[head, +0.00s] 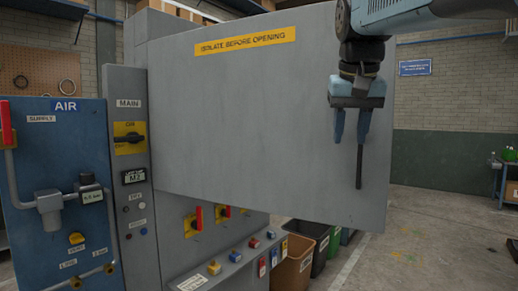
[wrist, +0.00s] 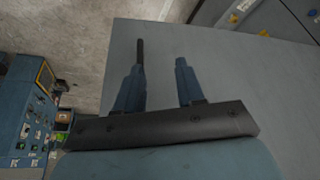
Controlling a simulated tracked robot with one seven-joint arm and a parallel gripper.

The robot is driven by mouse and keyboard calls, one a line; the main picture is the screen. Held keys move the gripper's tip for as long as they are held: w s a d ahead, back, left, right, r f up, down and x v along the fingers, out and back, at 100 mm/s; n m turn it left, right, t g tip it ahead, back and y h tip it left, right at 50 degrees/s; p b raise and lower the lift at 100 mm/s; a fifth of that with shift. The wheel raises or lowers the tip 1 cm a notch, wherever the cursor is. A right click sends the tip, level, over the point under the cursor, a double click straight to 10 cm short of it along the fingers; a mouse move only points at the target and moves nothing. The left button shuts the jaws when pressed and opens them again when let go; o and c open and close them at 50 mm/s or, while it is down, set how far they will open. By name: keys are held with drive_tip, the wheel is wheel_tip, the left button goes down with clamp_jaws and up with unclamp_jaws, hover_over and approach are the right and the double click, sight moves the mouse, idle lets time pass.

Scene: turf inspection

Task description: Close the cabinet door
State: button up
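The cabinet door (head: 250,110) is a large grey panel with a yellow "ISOLATE BEFORE OPENING" label (head: 245,41). It stands swung out, its free edge at the right, and also fills much of the wrist view (wrist: 240,75). My gripper (head: 349,140) points down in front of the door near that edge. Its two blue fingers are apart with nothing between them, as the wrist view also shows (wrist: 158,65). A dark upright bar (head: 359,170), seemingly the door handle, lines up with one fingertip and shows in the wrist view (wrist: 140,49). I cannot tell whether they touch.
A grey "MAIN" switch column (head: 126,200) and a blue air panel (head: 60,240) stand at the left. Lower controls (head: 235,257) sit beneath the door. Several bins (head: 297,262) stand behind it.

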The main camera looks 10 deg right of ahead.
drive_tip(key=d+r+m, duration=0.2)
drive_tip(key=d+r, duration=0.1)
drive_tip(key=r, duration=0.5)
drive_tip(key=shift+g, duration=0.3)
drive_tip(key=x, duration=1.3)
drive_tip(key=shift+d+f, duration=0.35)
drive_tip(key=shift+c, duration=0.3)
clamp_jaws()
